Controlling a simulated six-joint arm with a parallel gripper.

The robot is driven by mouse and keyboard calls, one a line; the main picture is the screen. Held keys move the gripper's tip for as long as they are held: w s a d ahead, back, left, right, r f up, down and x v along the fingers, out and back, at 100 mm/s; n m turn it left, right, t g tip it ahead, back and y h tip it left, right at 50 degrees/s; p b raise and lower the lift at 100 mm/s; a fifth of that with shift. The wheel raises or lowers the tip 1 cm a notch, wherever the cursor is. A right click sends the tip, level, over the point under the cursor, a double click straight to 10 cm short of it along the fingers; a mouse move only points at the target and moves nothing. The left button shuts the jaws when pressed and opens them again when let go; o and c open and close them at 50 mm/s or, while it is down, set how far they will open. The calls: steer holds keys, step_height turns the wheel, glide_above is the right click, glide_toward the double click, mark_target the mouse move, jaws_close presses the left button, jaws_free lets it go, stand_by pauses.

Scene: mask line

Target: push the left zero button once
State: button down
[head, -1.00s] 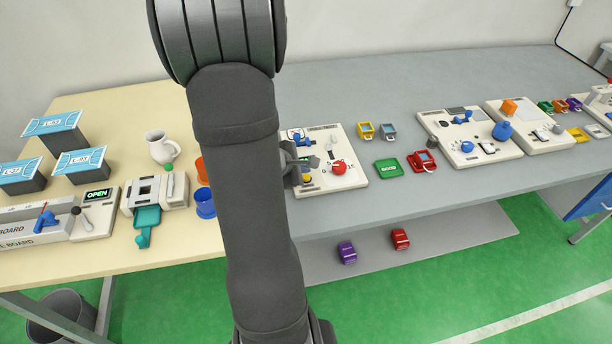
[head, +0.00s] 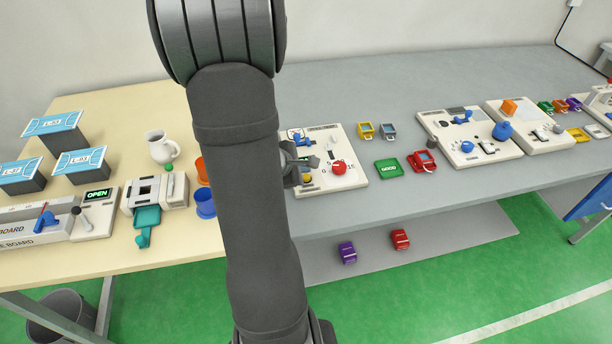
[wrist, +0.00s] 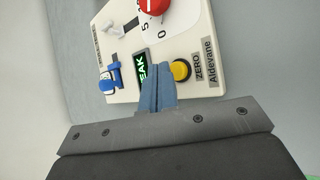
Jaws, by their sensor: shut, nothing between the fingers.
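The yellow zero button (wrist: 181,69) sits on a cream panel (wrist: 205,25) beside the printed word ZERO. It also shows in the head view (head: 307,178), partly covered by my gripper. My gripper (wrist: 158,72) is shut and empty, with its blue fingertips together just left of the button in the wrist view. The tips overlap the lower edge of a green-lit display (wrist: 142,66), whose visible letters read EAK. In the head view my gripper (head: 304,166) is over the panel's left part. Whether the tips touch the panel is unclear.
The panel also carries a red knob (head: 339,168) and a blue valve handle (wrist: 110,78). A green tray (head: 387,169) and red container (head: 422,161) stand to its right, with more panels beyond. My arm hides the panel's left side in the head view.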

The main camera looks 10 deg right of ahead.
steer(key=shift+f, duration=0.1)
steer(key=shift+f, duration=0.3)
steer(key=shift+f, duration=0.45)
stand_by(0.6)
steer(key=shift+r, duration=0.9)
steer(key=shift+r, duration=2.5)
